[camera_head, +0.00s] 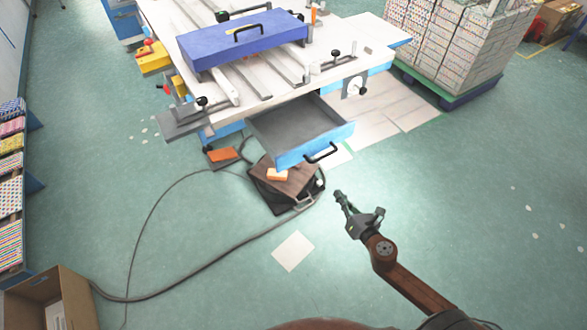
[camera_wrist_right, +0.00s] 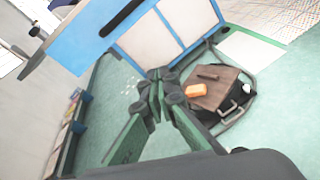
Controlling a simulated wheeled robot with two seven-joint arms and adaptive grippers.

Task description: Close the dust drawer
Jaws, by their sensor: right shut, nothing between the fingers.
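My right gripper (camera_head: 339,194) is shut and empty, in front of and below the drawer, apart from the handle. In the right wrist view my right gripper (camera_wrist_right: 160,75) points toward a blue-edged panel with a dark bar at the top; I cannot tell exactly which part it is. My left gripper is not in view.
Under the drawer stands a dark box with a brown top (camera_head: 288,180) and an orange block (camera_head: 277,174) on it. A cable (camera_head: 190,268) runs over the floor. A cardboard box (camera_head: 48,290) stands at lower left. A pallet of stacked boxes (camera_head: 450,45) stands at upper right. Floor at right is clear.

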